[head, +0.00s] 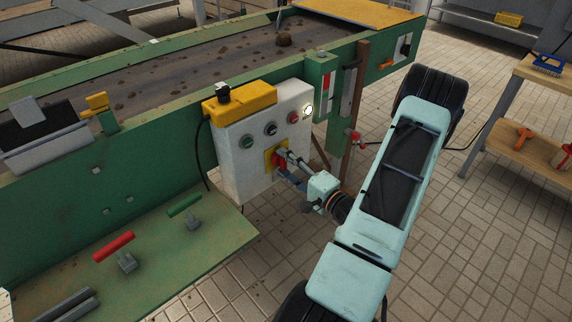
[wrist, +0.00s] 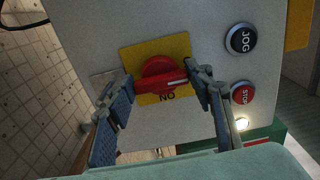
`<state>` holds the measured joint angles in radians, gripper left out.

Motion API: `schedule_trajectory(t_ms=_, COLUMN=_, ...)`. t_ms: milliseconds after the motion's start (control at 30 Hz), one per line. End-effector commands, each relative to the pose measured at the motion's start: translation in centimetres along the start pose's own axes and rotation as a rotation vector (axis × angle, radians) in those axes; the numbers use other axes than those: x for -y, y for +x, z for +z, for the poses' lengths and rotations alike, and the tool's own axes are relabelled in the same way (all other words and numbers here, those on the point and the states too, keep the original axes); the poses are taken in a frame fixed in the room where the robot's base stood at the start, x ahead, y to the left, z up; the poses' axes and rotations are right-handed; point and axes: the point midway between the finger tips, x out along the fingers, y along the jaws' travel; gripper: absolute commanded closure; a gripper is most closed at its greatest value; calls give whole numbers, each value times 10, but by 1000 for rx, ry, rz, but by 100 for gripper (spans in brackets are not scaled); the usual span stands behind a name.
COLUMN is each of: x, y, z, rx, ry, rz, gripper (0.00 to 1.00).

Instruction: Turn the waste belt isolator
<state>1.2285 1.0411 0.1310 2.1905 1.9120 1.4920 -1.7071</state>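The red isolator knob (wrist: 158,73) sits on a yellow plate (wrist: 178,48) on the light grey control box. Its bar lies nearly level in the wrist view, above dark letters that look like "NO". In the head view the knob (head: 278,160) is partly hidden by my fingers. My gripper (wrist: 160,84) is open, with one blue-padded finger on each side of the knob. The right finger is close to the bar's end; I cannot tell if it touches. In the head view my gripper (head: 284,163) reaches the box from the right.
The control box (head: 238,170) carries several buttons, a lit white lamp (head: 308,110) and a yellow top (head: 240,102). JOG (wrist: 241,39) and STOP (wrist: 243,93) buttons lie right of my fingers. A green platform (head: 160,245) with red and green levers lies left. A workbench (head: 540,80) stands right.

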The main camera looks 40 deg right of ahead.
Motion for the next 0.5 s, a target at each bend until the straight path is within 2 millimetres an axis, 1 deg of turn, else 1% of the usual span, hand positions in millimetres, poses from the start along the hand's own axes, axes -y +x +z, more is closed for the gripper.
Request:
schedule_trajectory(t_ms=33, x=0, y=0, z=-1, rx=-1, ry=-1, rz=1, gripper=46)
schedule_trajectory(t_ms=133, x=0, y=0, z=0, rx=-1, ry=0, rz=0, gripper=36)
schedule_trajectory(t_ms=500, x=0, y=0, z=0, rx=1, ry=3, rz=1, gripper=36)
